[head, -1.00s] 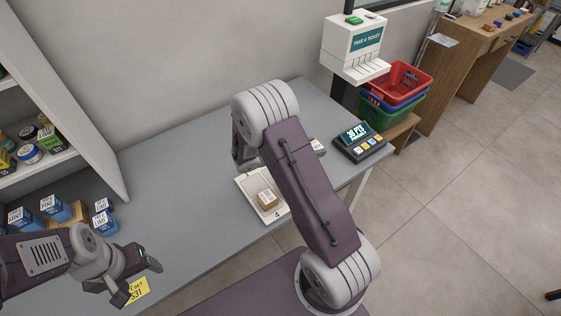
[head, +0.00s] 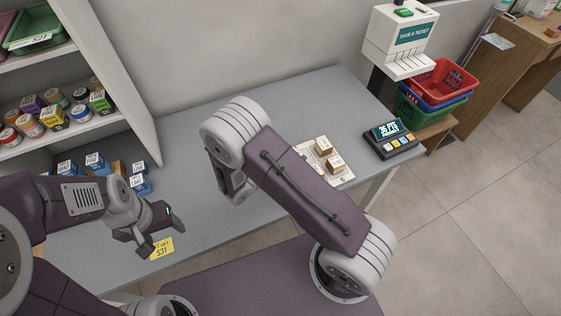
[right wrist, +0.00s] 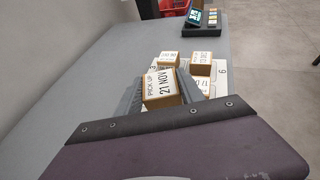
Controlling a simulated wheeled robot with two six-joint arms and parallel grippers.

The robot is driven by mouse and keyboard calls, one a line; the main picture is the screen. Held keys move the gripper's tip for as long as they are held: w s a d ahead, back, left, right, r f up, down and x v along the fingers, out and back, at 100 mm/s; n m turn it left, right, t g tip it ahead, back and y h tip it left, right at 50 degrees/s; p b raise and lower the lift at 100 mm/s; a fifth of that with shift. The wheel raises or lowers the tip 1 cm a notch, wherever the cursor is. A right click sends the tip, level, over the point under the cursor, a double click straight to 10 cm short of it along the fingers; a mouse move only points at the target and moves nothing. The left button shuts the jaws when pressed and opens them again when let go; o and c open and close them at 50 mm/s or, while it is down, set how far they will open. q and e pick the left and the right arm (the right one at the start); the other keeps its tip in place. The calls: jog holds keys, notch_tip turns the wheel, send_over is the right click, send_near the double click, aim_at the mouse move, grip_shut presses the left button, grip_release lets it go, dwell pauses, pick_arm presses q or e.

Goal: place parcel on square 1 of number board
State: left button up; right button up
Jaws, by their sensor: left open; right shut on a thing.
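A small brown parcel with a white "PICK UP 21 NOV" label (right wrist: 160,88) is between the grey fingers of my right gripper (right wrist: 162,98) in the right wrist view. My right gripper is shut on it; in the head view the gripper (head: 232,188) is left of the number board, its parcel not clear. The white number board (head: 345,177) lies on the grey counter, partly hidden behind my right arm. A "6" shows at its near edge; square 1 cannot be made out. My left gripper (head: 162,228) is open and empty.
A points display (head: 390,138) stands right of the board. A ticket dispenser (head: 402,40) and stacked baskets (head: 440,85) are beyond. Shelves with jars and boxes (head: 60,110) rise at left, blue boxes (head: 95,162) below. A yellow note (head: 161,247) lies near my left gripper.

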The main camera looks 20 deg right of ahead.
jog(key=w+a+f, duration=0.3)
jog(key=w, duration=0.1)
notch_tip(320, 180, down, 3)
jog(key=shift+s+d+f, duration=0.1)
jog(key=shift+f, duration=0.35)
jog(key=shift+f, duration=0.2)
jog(key=o, duration=1.1)
jog(key=shift+o, duration=0.2)
jog(key=shift+r, duration=0.1)
